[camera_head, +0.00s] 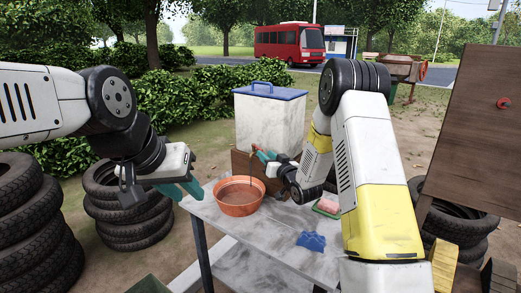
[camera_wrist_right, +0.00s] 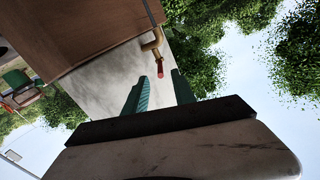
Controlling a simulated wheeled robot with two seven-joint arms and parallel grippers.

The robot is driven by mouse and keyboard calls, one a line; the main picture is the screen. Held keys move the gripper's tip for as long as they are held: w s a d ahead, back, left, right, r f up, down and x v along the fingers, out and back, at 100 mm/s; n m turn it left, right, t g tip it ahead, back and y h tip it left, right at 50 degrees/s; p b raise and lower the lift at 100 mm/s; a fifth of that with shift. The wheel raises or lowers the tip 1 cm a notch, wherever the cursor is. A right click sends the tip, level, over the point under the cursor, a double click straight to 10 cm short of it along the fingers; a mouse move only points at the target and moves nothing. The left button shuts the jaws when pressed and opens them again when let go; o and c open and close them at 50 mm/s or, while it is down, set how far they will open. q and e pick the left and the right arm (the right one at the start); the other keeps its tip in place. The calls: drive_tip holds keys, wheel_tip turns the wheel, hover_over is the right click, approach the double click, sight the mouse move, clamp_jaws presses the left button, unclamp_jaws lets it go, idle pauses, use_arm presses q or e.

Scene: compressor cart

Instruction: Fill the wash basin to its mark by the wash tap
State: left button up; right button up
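The orange wash basin (camera_head: 239,209) stands upright on the grey table, in front of a brown wooden board and a white tank. Its water level and mark are too small to make out. The brass wash tap (camera_wrist_right: 152,45), with a red tip (camera_wrist_right: 160,72), shows in the right wrist view in front of the pale tank wall. My right gripper (camera_wrist_right: 159,92) is open, its teal fingers apart on either side of and just short of the red tip. In the head view it is behind the basin (camera_head: 264,155). My left gripper (camera_head: 190,190) hangs left of the basin, apart from it; its finger gap is unclear.
The white tank (camera_head: 268,122) has a blue lid. A blue cloth (camera_head: 311,241) and a pink sponge on a green dish (camera_head: 327,205) lie on the table (camera_head: 262,240). Tyre stacks (camera_head: 130,222) stand at left and right. A brown panel (camera_head: 483,130) rises at right.

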sight(259, 148)
drive_tip(key=x, duration=0.6)
drive_tip(key=shift+w+a, duration=0.15)
drive_tip(key=shift+w, duration=0.2)
clamp_jaws()
idle(1.1)
